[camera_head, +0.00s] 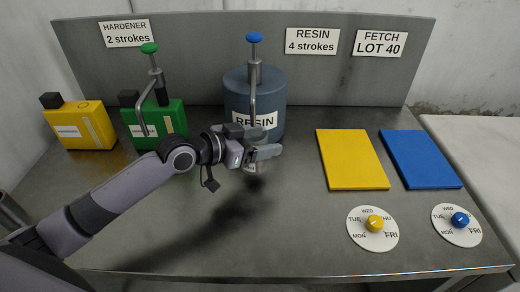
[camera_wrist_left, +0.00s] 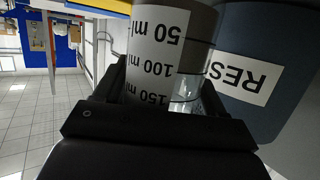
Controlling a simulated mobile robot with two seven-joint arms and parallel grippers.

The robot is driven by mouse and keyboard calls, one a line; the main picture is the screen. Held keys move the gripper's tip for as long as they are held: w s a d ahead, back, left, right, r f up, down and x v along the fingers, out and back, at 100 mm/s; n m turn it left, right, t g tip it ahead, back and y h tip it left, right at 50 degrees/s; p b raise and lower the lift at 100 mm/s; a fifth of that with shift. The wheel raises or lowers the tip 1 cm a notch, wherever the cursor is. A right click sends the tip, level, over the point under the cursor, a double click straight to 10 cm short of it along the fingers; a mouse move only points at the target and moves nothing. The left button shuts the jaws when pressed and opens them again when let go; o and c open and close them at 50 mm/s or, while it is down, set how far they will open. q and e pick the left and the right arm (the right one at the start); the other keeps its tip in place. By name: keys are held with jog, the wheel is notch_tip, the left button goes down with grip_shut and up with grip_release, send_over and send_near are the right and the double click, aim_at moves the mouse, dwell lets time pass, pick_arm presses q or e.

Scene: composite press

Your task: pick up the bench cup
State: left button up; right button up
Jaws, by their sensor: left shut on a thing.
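The bench cup (camera_wrist_left: 160,50) is a pale cup with a white scale reading 50, 100 and 150 ml. In the left wrist view it stands between the fingers of my left gripper, which is shut on it. In the head view my left gripper (camera_head: 264,153) is in front of the blue-grey resin drum (camera_head: 271,99), below its pump spout. There the fingers hide most of the cup. I cannot tell whether the cup touches the bench. My right gripper is not in view.
A green hardener can (camera_head: 170,118) and a yellow can (camera_head: 80,125) stand at the back left. A yellow mat (camera_head: 352,160) and a blue mat (camera_head: 421,159) lie at right, with two weekday dials (camera_head: 373,228) in front. The front middle of the bench (camera_head: 270,235) is clear.

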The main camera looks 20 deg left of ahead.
pick_arm(q)
jog(key=s+a+b, duration=0.1)
jog(key=s+a, duration=1)
jog(key=s, duration=0.2)
jog(key=shift+s+a+r+b, duration=0.2)
jog(key=shift+s+a+b, duration=0.1)
jog(key=shift+s+b, duration=0.1)
